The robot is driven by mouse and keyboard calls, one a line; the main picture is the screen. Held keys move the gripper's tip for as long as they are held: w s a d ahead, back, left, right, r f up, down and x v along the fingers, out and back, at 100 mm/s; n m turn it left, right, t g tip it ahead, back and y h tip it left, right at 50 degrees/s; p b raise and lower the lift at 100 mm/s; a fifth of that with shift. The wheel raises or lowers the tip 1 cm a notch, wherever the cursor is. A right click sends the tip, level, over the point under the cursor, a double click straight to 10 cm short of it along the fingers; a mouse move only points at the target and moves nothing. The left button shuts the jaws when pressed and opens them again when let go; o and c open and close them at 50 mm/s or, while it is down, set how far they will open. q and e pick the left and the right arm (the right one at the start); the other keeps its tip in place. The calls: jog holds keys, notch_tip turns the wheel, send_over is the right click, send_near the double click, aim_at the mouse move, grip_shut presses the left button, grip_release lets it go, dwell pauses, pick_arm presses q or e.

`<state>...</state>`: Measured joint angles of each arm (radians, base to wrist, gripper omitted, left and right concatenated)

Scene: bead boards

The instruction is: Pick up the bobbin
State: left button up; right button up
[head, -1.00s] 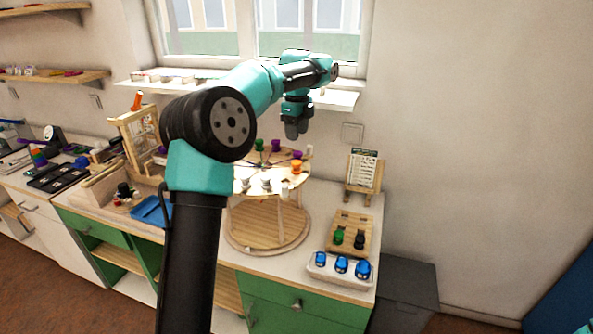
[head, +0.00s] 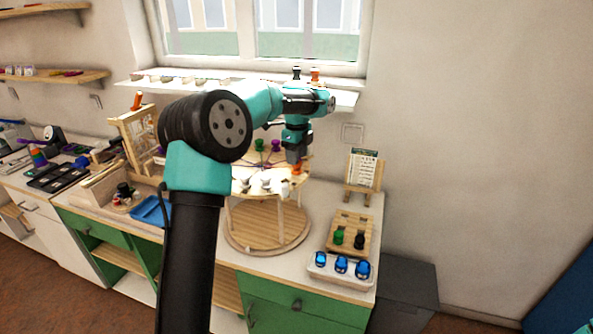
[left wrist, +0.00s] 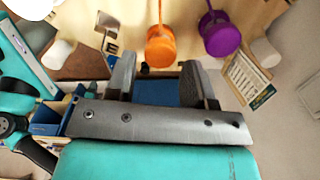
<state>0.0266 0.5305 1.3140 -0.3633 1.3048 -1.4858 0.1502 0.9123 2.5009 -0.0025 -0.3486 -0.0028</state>
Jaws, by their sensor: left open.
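An orange bobbin (head: 298,169) stands at the right side of a round wooden stand's upper disc (head: 240,172). My open left gripper (head: 296,159) is just above it and partly covers it. In the left wrist view the orange bobbin (left wrist: 160,50) shows just beyond the gap between the open fingers (left wrist: 159,76); nothing is held. A purple bobbin (left wrist: 222,38) is right of it there. Green bobbins (head: 275,145) and white ones (head: 266,184) also stand on the disc.
A wooden block with green and black bobbins (head: 339,236) and a white tray with blue-topped items (head: 341,264) are at the right of the counter. A small card easel (head: 363,170) stands behind them. A blue tray (head: 152,210) lies left.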

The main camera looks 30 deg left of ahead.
pick_arm(q)
jog(key=shift+a+f, duration=0.1)
jog(key=shift+f, duration=1.85)
jog(key=shift+c, duration=0.2)
jog(key=c, duration=0.7)
jog(key=shift+r, duration=0.1)
jog(key=shift+r, duration=1.5)
jog(key=shift+s+r, duration=0.1)
jog(key=shift+r, duration=0.15)
jog(key=s+d, duration=0.2)
jog(key=s, duration=0.2)
jog(key=s+d+r, duration=0.1)
jog(key=s+d, duration=0.2)
jog(key=s, duration=0.2)
jog(key=s+d, duration=0.3)
jog(key=s, duration=0.1)
jog(key=shift+s+d+r, duration=0.15)
jog(key=shift+s+d, duration=0.05)
